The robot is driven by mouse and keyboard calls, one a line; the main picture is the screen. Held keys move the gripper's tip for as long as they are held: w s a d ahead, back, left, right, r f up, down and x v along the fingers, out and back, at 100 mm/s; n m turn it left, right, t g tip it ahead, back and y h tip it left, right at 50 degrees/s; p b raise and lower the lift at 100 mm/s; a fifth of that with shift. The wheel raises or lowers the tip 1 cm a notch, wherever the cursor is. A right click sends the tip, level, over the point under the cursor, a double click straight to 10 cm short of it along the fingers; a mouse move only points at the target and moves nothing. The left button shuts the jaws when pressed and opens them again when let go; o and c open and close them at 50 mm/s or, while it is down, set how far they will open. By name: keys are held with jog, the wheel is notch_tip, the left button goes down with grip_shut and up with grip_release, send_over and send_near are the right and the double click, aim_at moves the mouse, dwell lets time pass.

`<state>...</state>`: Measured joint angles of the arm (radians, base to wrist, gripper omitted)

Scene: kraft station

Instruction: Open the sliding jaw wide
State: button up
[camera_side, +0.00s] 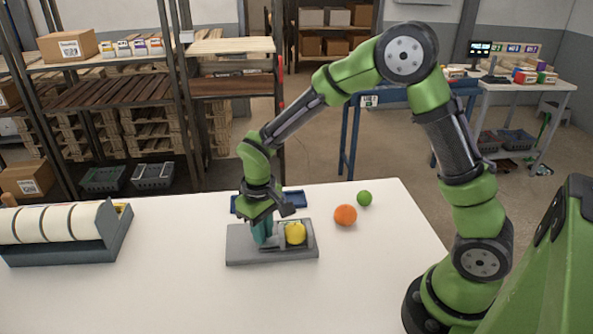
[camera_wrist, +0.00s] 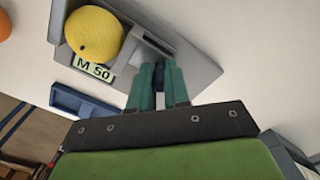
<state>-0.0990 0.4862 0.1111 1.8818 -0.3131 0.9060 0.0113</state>
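A grey vise-like fixture (camera_side: 240,248) lies on the white table, and its base also shows in the wrist view (camera_wrist: 190,50). A yellow round fruit (camera_side: 295,233) sits in it, next to the upright grey sliding jaw (camera_side: 282,236); the fruit also shows in the wrist view (camera_wrist: 94,33). A label "M 50" (camera_wrist: 94,67) is beside the fruit. My gripper (camera_side: 262,234) points down at the fixture, left of the fruit. The handle is mostly hidden.
A blue tray (camera_side: 294,198) lies behind the fixture. An orange (camera_side: 345,215) and a green lime (camera_side: 364,198) lie to its right. A grey rack of white rolls (camera_side: 70,225) stands at the left. The table's front middle is clear.

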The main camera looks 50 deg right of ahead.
aim_at(244, 247)
grip_shut()
jog(key=shift+w+a, duration=1.65)
jog(key=o, duration=0.7)
grip_release()
jog(key=shift+s, duration=0.1)
notch_tip(244, 247, up, 17)
jog(key=s+d+r+m+t+y, duration=0.1)
jog(key=s+d+m+t, duration=0.1)
jog(key=s, duration=0.7)
jog(key=s+d+r+m+t+y, duration=0.1)
jog(key=s+d+t, duration=0.4)
jog(key=s, duration=0.5)
jog(key=shift+s+d+r+m, duration=0.2)
jog(key=shift+d+r+m, duration=0.1)
jog(key=shift+r+m, duration=0.2)
